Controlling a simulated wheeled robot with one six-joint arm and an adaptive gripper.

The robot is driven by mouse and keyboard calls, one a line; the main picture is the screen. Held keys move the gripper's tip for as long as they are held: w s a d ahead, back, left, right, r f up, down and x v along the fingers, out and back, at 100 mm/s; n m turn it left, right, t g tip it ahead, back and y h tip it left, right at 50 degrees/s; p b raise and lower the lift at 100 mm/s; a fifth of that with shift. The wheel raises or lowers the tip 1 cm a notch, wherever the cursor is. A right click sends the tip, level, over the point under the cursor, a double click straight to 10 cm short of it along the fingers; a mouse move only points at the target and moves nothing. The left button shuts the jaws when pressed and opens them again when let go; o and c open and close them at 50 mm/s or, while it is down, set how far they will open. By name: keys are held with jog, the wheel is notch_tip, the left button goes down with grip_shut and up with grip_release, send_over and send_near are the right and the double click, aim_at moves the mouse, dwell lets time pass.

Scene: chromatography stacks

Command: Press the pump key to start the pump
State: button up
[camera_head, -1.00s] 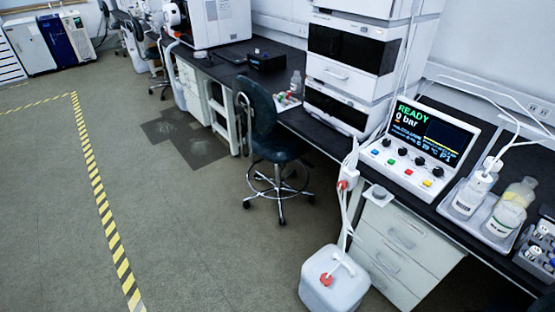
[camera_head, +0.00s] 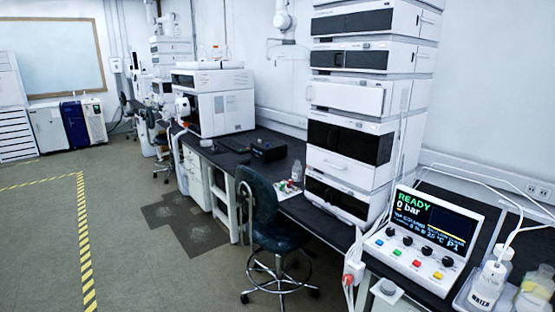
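The pump control console (camera_head: 423,241) stands on the dark bench at the lower right. Its screen (camera_head: 436,221) reads "READY" and "0 bar". A row of dark knobs sits below the screen. Any labels on the keys are too small to read, so I cannot tell which is the pump key. My gripper is not in view.
A tall stack of white modules (camera_head: 361,149) stands left of the console. Bottles in a tray (camera_head: 462,300) stand at its right. A dark chair (camera_head: 265,215) stands at the bench front. Open floor (camera_head: 150,275) lies at the left, with yellow-black tape.

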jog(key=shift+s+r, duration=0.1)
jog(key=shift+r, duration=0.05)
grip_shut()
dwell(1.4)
